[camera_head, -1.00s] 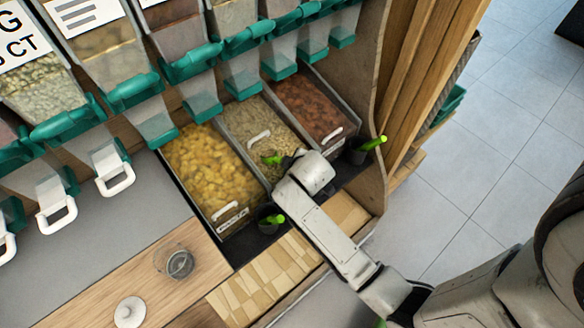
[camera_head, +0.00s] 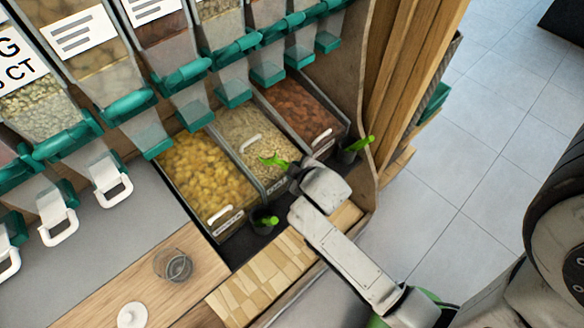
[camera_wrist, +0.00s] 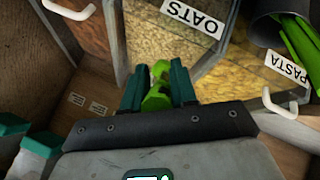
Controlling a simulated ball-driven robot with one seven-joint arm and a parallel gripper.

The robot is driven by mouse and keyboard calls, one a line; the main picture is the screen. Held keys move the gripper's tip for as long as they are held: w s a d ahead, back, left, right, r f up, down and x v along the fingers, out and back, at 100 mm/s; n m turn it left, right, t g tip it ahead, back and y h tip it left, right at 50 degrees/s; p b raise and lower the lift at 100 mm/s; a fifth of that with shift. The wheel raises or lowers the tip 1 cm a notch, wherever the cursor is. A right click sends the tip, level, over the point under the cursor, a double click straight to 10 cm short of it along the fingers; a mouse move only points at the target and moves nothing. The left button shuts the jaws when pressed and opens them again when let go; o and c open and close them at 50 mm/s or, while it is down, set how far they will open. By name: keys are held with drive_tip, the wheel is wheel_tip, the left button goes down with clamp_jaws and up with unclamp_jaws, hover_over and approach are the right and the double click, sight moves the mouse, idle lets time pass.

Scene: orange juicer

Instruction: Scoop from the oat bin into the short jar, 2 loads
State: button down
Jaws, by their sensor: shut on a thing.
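The oat bin (camera_head: 246,122) is the middle of three open bins and holds pale flakes. Its OATS label (camera_wrist: 190,14) shows upside down in the wrist view. My gripper (camera_head: 290,170) is at the front edge of the oat bin, its dark teal fingers (camera_wrist: 158,88) shut on a bright green scoop (camera_wrist: 157,100). Part of the green scoop (camera_head: 273,160) also shows over the bin's front in the head view. I cannot see its bowl clearly or whether it carries oats. The short jar (camera_head: 174,265), clear glass, stands on the wooden counter at lower left.
A pasta bin (camera_head: 202,170) is left of the oats, and a reddish-brown bin (camera_head: 300,108) is right. Dark holders with green scoops stand at the front left (camera_head: 263,222) and right (camera_head: 350,152). A white lid (camera_head: 132,316) lies near the jar. Dispensers hang above the bins.

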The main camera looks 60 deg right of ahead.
drive_tip(key=shift+s+a+r+t+p, duration=0.15)
drive_tip(key=shift+s+a+r+p, duration=0.1)
drive_tip(key=shift+s+r, duration=0.35)
drive_tip(key=shift+s+a+r+t+p, duration=0.15)
drive_tip(key=shift+s+r+p, duration=0.1)
drive_tip(key=shift+s+r, duration=0.3)
